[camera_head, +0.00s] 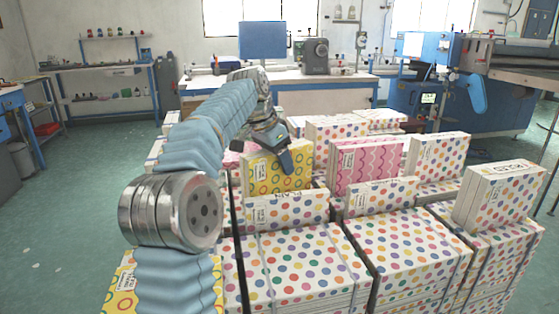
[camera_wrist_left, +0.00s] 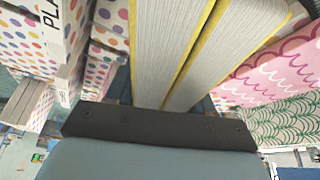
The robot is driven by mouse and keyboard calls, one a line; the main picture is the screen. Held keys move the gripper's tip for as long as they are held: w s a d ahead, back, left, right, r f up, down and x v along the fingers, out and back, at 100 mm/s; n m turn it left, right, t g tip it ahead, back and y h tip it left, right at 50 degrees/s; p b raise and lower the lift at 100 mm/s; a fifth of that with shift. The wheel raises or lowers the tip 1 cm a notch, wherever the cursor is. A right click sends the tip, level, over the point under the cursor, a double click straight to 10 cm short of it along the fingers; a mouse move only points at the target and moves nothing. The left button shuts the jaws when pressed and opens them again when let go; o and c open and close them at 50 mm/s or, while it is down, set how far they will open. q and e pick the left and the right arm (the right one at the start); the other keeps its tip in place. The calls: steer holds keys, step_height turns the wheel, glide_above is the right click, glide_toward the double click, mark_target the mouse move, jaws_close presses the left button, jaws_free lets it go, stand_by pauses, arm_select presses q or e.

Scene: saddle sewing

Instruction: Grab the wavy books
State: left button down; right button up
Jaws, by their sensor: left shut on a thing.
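Pink wavy books (camera_head: 366,165) stand upright in the middle of the stacks in the head view. A pink wavy cover also shows at the right of the left wrist view (camera_wrist_left: 275,70). My left gripper (camera_head: 285,155) reaches down over yellow ring-patterned books (camera_head: 275,176), left of the pink ones. It is shut on these yellow books, whose page edges and yellow covers show in the left wrist view (camera_wrist_left: 185,50). The fingertips are largely hidden. My right gripper is not in view.
Dotted books (camera_head: 285,210) stand in front of the yellow ones, on large strapped dotted stacks (camera_head: 300,260). More dotted books (camera_head: 437,158) stand right of the pink ones. A green scalloped cover (camera_wrist_left: 285,122) lies below the pink one in the wrist view. A workbench (camera_head: 290,92) stands behind.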

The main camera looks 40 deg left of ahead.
arm_select(q)
steer(key=shift+r, duration=0.1)
steer(key=shift+c, duration=2.1)
jaws_free()
